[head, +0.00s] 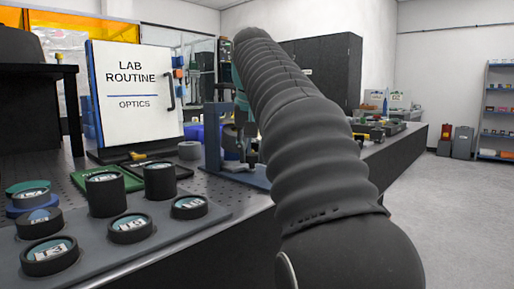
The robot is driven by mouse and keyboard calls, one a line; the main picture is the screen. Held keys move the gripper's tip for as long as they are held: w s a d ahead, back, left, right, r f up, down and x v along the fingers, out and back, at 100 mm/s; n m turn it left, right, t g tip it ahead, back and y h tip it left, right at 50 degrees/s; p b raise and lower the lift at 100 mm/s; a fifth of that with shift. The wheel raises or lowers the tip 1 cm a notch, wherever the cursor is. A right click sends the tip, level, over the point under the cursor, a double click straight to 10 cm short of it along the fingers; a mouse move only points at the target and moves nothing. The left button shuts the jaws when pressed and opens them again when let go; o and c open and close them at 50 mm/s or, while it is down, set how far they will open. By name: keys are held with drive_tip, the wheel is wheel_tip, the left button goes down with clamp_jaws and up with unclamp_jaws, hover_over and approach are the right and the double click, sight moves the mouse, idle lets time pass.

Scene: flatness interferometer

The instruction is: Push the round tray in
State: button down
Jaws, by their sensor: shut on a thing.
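A blue stand (213,135) with a flat blue base is on the bench, left of my arm. My gripper (240,150) shows as small dark parts low at this stand, partly hidden by my own black-sleeved arm. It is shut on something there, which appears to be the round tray. The tray's outline is too small and too covered to make out. I cannot tell how far in it sits.
Several dark round pieces with labelled tops, such as this one (49,256), stand on a grey plate (110,262) at the front left. A white "LAB ROUTINE OPTICS" panel (135,125) stands behind. Open floor (455,220) lies right of the bench.

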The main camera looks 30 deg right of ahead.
drive_tip(key=shift+w+a, duration=0.25)
drive_tip(key=shift+w, duration=0.5)
drive_tip(key=c, duration=0.8)
unclamp_jaws()
drive_tip(key=shift+w+a, duration=0.1)
drive_tip(key=shift+c, duration=0.2)
drive_tip(key=v, duration=0.7)
drive_tip(key=shift+r, duration=0.25)
